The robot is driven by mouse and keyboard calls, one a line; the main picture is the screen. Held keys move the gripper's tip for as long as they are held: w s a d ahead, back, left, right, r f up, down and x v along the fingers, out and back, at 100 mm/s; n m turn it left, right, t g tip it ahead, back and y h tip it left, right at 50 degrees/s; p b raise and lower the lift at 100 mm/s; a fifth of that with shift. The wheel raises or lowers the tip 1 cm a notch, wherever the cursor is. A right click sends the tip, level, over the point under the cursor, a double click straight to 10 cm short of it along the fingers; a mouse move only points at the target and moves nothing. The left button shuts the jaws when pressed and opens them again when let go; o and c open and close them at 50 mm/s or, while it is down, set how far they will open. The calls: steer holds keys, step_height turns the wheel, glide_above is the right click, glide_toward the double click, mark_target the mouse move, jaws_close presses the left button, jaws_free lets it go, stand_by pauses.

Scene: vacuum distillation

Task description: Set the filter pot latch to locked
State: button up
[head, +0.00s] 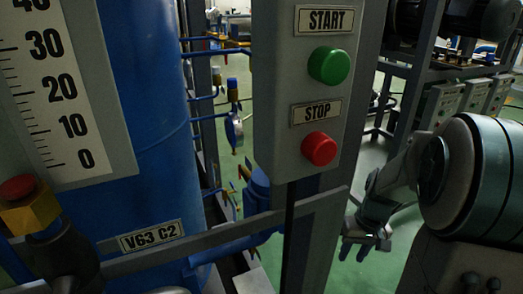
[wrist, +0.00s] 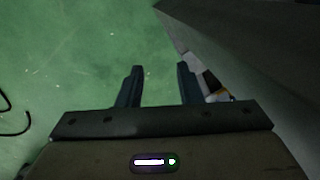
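I cannot make out the filter pot or its latch in either view. My gripper (head: 357,246) hangs at the right of the head view, pointing down over the green floor, to the right of the grey post. In the wrist view my gripper (wrist: 158,84) shows two dark fingers standing apart, with only floor between them. It is open and empty, and it touches nothing that I can see.
A grey control box (head: 306,88) carries a green START button (head: 329,65) and a red STOP button (head: 319,149). A blue tank (head: 150,110) labelled V63 C2 stands left, behind a grey rail (head: 190,238). Blue pipes with valves run behind. Green floor (wrist: 80,60) lies below my gripper.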

steer(key=w+a+r+m+y+b, duration=0.1)
steer(key=w+a+r+y, duration=0.1)
steer(key=w+a+y, duration=0.35)
steer(key=w+a+r+y+b, duration=0.1)
steer(key=w+a+y, duration=0.15)
steer(key=w, duration=0.55)
steer(key=w+r+n+t+y+b, duration=0.1)
steer(key=w+r+y, duration=0.7)
steer(key=r, duration=0.5)
steer(key=a+b, duration=0.4)
steer(key=a, duration=0.9)
steer(key=shift+w+a, duration=0.15)
steer(key=shift+a, duration=0.05)
jaws_close()
